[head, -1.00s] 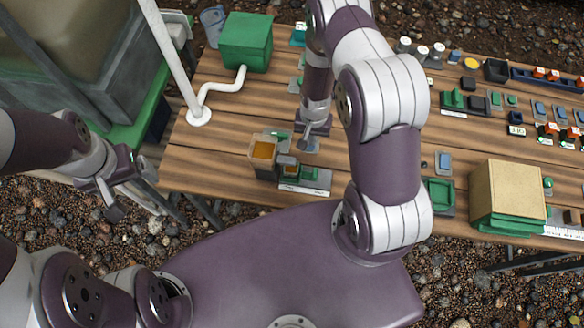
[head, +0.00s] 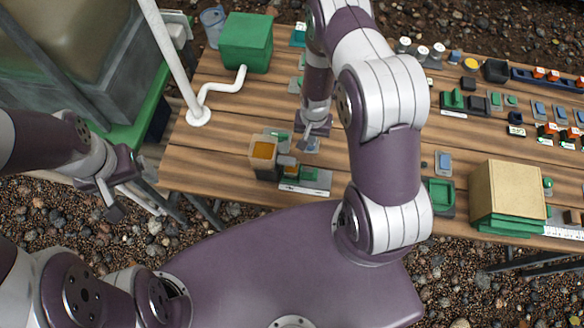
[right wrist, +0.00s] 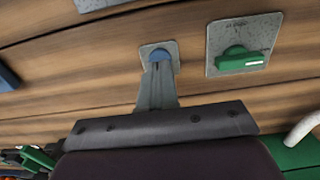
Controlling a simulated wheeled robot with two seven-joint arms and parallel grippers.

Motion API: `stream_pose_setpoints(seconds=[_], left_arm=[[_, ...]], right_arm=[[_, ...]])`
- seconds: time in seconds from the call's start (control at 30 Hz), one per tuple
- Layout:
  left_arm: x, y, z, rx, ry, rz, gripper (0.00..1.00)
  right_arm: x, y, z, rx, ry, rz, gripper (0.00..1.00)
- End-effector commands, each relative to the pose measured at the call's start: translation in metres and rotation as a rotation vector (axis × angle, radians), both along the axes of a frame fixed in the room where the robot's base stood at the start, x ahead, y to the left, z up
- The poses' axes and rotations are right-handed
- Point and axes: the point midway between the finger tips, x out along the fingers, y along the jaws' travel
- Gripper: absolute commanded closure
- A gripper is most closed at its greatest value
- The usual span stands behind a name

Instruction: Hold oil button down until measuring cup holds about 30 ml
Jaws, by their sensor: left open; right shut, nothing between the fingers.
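A small blue button on a grey plate (right wrist: 160,55) shows in the right wrist view. My right gripper (right wrist: 159,68) is shut and empty, its tips at the button's near edge and partly covering it; I cannot tell whether they press it. In the head view the right gripper (head: 305,140) points down over a grey plate. Left of it stands a tan, open-topped container (head: 263,151) with amber contents. A small grey-topped item (head: 287,161) stands beside it; I cannot make out a measuring cup or its level. My left gripper (head: 125,188) is open and empty, off the table's left end.
A green block on a grey plate (right wrist: 238,60) sits right of the button. A green box (head: 246,42) with a white pipe (head: 222,87) stands at the back left. A tan box (head: 508,192) and several small parts occupy the right side. Bare planks lie left of the container.

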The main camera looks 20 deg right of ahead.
Motion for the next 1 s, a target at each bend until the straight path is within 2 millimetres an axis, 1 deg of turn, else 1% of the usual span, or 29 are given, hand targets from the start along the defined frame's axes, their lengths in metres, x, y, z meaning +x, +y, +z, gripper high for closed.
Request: stream_pose_setpoints(seconds=[0.47,1.0], left_arm=[[0.000,0.000,0.000,0.000,0.000,0.000,0.17],[0.000,0.000,-0.009,0.000,0.000,0.000,0.17]], right_arm=[[0.000,0.000,0.000,0.000,0.000,0.000,1.00],[0.000,0.000,-0.011,0.000,0.000,0.000,1.00]])
